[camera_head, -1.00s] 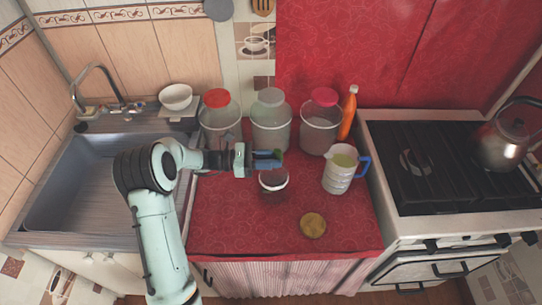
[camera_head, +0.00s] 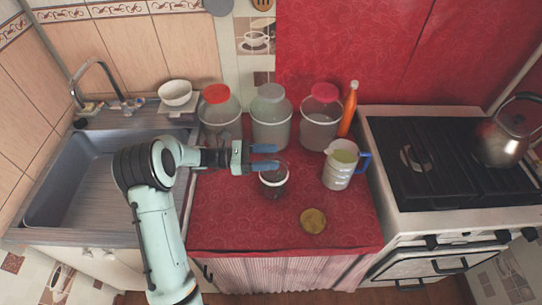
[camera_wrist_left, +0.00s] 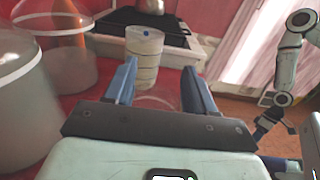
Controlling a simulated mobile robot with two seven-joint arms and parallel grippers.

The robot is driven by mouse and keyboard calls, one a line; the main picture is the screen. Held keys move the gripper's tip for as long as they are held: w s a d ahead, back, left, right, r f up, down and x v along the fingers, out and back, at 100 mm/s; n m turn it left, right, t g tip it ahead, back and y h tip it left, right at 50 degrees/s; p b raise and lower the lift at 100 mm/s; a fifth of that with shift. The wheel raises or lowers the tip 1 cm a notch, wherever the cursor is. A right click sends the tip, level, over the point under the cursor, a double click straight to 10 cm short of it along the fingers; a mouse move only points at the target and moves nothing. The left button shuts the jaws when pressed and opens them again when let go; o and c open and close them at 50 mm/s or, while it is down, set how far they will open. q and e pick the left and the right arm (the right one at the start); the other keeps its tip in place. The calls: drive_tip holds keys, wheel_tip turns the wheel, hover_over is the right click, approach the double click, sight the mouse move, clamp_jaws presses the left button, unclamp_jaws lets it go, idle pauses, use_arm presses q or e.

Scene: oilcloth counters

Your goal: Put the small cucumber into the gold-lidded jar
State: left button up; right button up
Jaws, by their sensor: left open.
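A small glass jar (camera_head: 274,188) with a pale rim stands on the red counter. A round gold lid (camera_head: 313,221) lies flat on the cloth, in front and to the right of it. My left gripper (camera_head: 278,158) is open just behind and above the jar's mouth, its blue fingers apart. It also shows open and empty in the left wrist view (camera_wrist_left: 160,75). I cannot make out the cucumber; the jar's inside looks dark and its contents are unclear. My right gripper (camera_wrist_left: 262,143) shows at the right of the left wrist view, too small to judge.
An orange bottle (camera_head: 348,112) and a measuring jug (camera_head: 340,167) are to the right. The sink is left, the stove right. The front of the counter is clear.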

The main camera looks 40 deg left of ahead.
use_arm(q)
drive_tip(key=v, duration=1.2)
drive_tip(key=shift+s+a+b, duration=0.15)
drive_tip(key=shift+a+b, duration=0.05)
drive_tip(key=shift+b, duration=0.15)
